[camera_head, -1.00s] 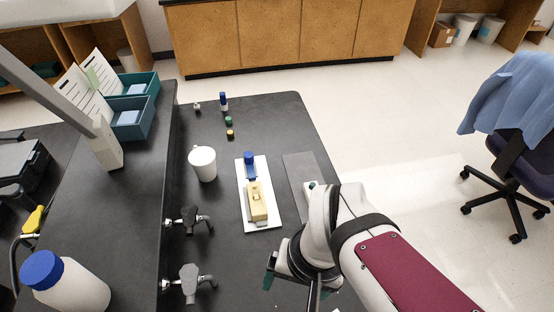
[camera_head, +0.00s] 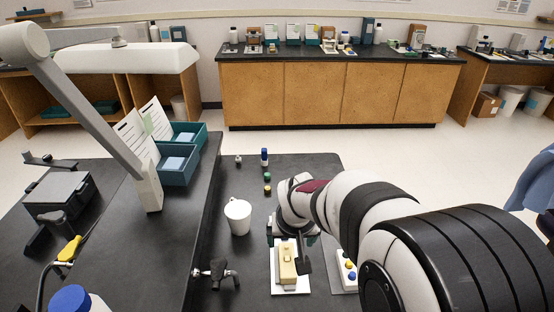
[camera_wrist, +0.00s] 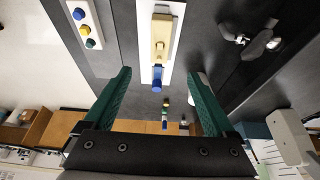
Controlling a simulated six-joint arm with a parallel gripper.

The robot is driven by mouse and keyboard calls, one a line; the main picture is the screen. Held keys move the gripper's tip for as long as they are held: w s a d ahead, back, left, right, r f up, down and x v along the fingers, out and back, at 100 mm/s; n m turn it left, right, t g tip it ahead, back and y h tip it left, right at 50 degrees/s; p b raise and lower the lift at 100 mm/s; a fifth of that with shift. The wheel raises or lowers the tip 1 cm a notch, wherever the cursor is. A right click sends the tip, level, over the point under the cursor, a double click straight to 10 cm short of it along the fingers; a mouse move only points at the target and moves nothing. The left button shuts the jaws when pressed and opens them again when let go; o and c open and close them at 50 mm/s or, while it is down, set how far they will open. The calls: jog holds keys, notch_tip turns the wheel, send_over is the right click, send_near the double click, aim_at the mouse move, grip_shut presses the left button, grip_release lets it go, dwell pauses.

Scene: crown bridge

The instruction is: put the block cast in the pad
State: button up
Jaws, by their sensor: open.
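The tan block cast (camera_head: 288,262) lies lengthwise on a white tray (camera_head: 277,285). The cast (camera_wrist: 161,35) also shows in the wrist view, on the same white tray (camera_wrist: 176,12), with a blue-ended piece (camera_wrist: 157,78) beyond it. My gripper (camera_head: 291,240) is above the far end of the tray in the head view, partly covered by my arm. In the wrist view its green fingers (camera_wrist: 159,76) are spread wide and empty, apart from the cast. The pad is not clearly made out now; my arm covers part of that area.
A white box with coloured knobs (camera_head: 347,268) stands right of the tray. Small bottles (camera_head: 264,157) stand at the back. Teal bins (camera_head: 178,165) sit on the left counter.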

aim_at(287, 258)
jog(key=x, duration=1.6)
jog(key=shift+f, duration=0.2)
jog(key=shift+w, duration=0.1)
grip_shut()
